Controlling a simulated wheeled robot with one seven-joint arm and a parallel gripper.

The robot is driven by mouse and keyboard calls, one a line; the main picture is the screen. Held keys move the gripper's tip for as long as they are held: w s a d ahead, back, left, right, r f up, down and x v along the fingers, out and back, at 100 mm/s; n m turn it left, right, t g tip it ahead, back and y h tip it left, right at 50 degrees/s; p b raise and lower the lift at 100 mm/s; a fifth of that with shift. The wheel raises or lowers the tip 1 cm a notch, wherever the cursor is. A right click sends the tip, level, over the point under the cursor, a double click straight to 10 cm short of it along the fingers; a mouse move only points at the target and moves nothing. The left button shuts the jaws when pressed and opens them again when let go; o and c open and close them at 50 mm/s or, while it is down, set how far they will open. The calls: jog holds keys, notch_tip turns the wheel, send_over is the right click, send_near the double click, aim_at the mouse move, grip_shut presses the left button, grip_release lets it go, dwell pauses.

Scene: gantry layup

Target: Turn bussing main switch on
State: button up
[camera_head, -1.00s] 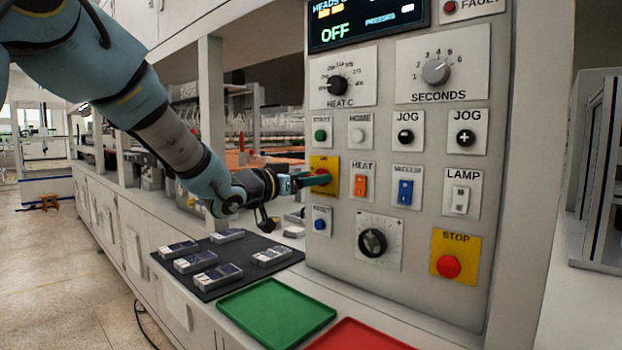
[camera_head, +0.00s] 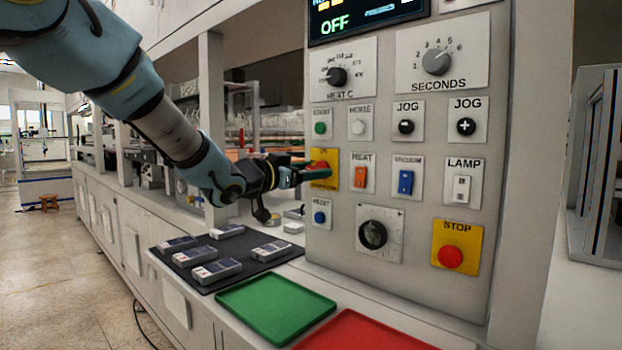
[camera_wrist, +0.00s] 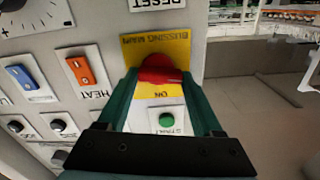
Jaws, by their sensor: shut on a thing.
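The bussing main switch is a red knob (camera_wrist: 160,70) on a yellow plate (camera_wrist: 135,55) marked BUSSING MAIN and ON in the wrist view, which shows the panel upside down. In the head view the yellow plate (camera_head: 330,156) is at the panel's left edge, partly hidden by my fingers. My gripper (camera_head: 318,170) reaches it from the left. In the wrist view the green fingers of my gripper (camera_wrist: 160,78) lie on both sides of the knob, shut on it. The display (camera_head: 362,18) at the panel's top reads OFF.
Close around the switch are a green start button (camera_head: 320,128), an orange heat rocker (camera_head: 361,177) and a blue reset button (camera_head: 319,217). A red stop button (camera_head: 450,257) is lower right. A dark mat (camera_head: 222,283) with several small boxes and a green tray (camera_head: 276,308) lie below.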

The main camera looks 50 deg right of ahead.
jog(key=shift+s+f+m+b, duration=0.1)
jog(key=shift+s+m+b, duration=0.05)
jog(key=shift+m+b, duration=3.6)
jog(key=shift+s+f+m+b, duration=0.1)
jog(key=shift+s+m+b, duration=0.05)
jog(key=shift+m+b, duration=3.55)
jog(key=shift+r+m, duration=0.1)
jog(key=shift+m, duration=0.45)
jog(key=o, duration=1.4)
jog(key=shift+c, duration=0.2)
jog(key=shift+a, duration=0.15)
